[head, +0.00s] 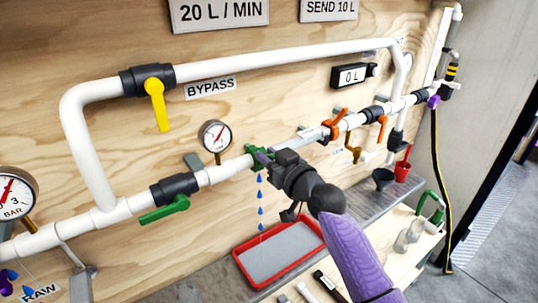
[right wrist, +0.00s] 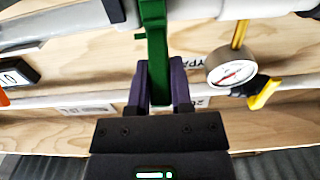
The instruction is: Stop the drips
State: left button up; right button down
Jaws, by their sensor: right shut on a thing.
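A row of blue drops (head: 260,196) hangs below the white pipe, under a green piece (head: 253,158) on the pipe. My right gripper (head: 266,156) has its purple fingers shut on this green piece, which also shows in the right wrist view (right wrist: 156,45) running up to the pipe. I cannot tell whether it is a clamp or a handle. A red-rimmed tray (head: 241,262) stands below the drops. A valve with a green handle (head: 165,210) is left of the gripper; the bypass valve has a yellow handle (head: 157,105). My left gripper is not in view.
A round gauge (head: 215,136) sits just left of the gripper, above the pipe. Orange handles (head: 333,124) are on the pipe to the right.

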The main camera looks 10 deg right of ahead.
jog(key=g+p, duration=0.1)
jog(key=p, duration=0.2)
jog(key=w+r+g+p, duration=0.1)
jog(key=p, duration=0.1)
jog(key=r+g+h+p, duration=0.1)
jog(key=p, duration=0.2)
jog(key=shift+w+a+r+p, duration=0.2)
jog(key=shift+a+p, duration=0.05)
jog(key=shift+p, duration=0.1)
jog(key=shift+w+a+g+h+p, duration=0.1)
jog(key=shift+w+g+h+p, duration=0.2)
jog(key=shift+g+p, duration=0.4)
jog(key=shift+w+a+g+h+p, duration=0.15)
jog(key=shift+w+g+h+p, duration=0.15)
jog(key=shift+g+p, duration=0.3)
jog(key=c, duration=0.5)
grip_release()
jog(key=shift+r, duration=0.1)
